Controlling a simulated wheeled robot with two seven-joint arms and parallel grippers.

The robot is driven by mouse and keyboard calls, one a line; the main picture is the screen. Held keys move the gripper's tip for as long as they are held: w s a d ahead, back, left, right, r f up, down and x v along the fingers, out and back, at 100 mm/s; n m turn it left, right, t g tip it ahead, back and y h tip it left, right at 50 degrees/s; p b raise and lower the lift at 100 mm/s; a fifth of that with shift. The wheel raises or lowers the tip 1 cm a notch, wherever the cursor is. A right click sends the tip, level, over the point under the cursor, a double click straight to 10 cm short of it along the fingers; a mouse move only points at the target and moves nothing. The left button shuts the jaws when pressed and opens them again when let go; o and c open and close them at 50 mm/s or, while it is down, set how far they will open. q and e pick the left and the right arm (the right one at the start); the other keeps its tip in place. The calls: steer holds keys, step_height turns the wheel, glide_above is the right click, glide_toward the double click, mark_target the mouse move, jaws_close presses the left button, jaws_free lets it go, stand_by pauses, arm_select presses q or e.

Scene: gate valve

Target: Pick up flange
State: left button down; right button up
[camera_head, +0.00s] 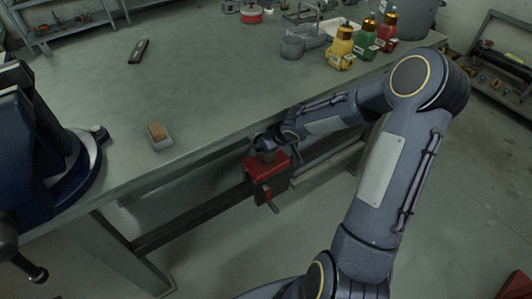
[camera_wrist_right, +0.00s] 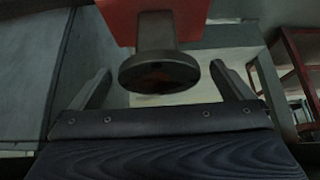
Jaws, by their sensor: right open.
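A dark round flange-like disc (camera_wrist_right: 158,76) on a short stem shows in the right wrist view. The stem joins a red block (camera_wrist_right: 185,22); the red block also shows in the head view (camera_head: 266,170), at the bench's front edge. My right gripper (camera_wrist_right: 160,68) is open, with one finger on each side of the disc in the picture and a visible gap on both sides. I cannot tell the depth between fingers and disc. In the head view my right gripper (camera_head: 272,143) is at the red block, its fingers mostly hidden. My left gripper is not in view.
The bench's middle is clear.

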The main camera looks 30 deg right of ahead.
steer(key=shift+w+f, duration=0.3)
steer(key=shift+f, duration=0.3)
steer(key=c, duration=1.6)
steer(key=shift+r, duration=0.1)
steer(key=shift+c, duration=0.2)
steer(key=shift+w, duration=0.1)
